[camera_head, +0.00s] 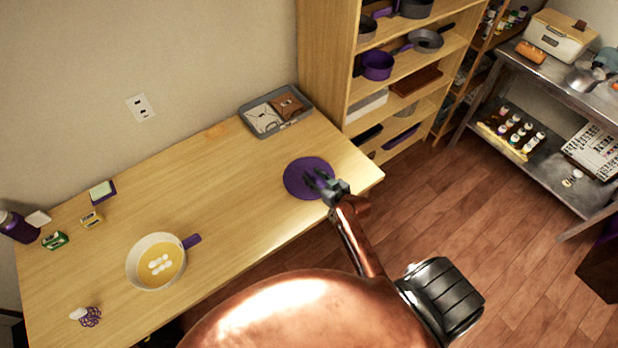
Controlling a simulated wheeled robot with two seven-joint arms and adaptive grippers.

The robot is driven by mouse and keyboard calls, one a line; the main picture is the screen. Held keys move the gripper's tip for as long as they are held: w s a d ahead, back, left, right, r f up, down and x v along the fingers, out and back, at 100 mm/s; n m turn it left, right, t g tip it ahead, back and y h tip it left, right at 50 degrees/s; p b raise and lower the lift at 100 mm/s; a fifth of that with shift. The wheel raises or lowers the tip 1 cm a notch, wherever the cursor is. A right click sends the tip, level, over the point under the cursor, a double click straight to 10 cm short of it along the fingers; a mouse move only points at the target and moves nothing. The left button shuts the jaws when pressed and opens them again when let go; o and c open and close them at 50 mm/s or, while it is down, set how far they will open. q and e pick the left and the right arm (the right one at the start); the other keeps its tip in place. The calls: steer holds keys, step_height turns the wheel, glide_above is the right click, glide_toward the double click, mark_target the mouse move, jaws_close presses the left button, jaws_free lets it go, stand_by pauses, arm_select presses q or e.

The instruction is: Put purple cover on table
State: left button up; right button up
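The purple cover (303,165) is a flat round disc at the right end of the wooden table (225,185). It looks to be on or just above the tabletop; I cannot tell which. My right gripper (314,182) is over the right part of the cover, with its dark fingers in front of the purple surface. A small gap shows between the fingers, but I cannot tell whether they hold a part of the cover. My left gripper is not in view.
A white pan (132,262) with a purple handle stands at the front left. A grey tray (309,103) lies at the back, near the shelf (328,50). Small items and a purple bottle (17,228) stand far left. The table's middle is clear.

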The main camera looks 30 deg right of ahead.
mark_target(311, 174)
steer(key=x, duration=0.3)
steer(key=shift+w+f, duration=0.1)
steer(key=shift+w, duration=0.05)
jaws_close()
stand_by(0.3)
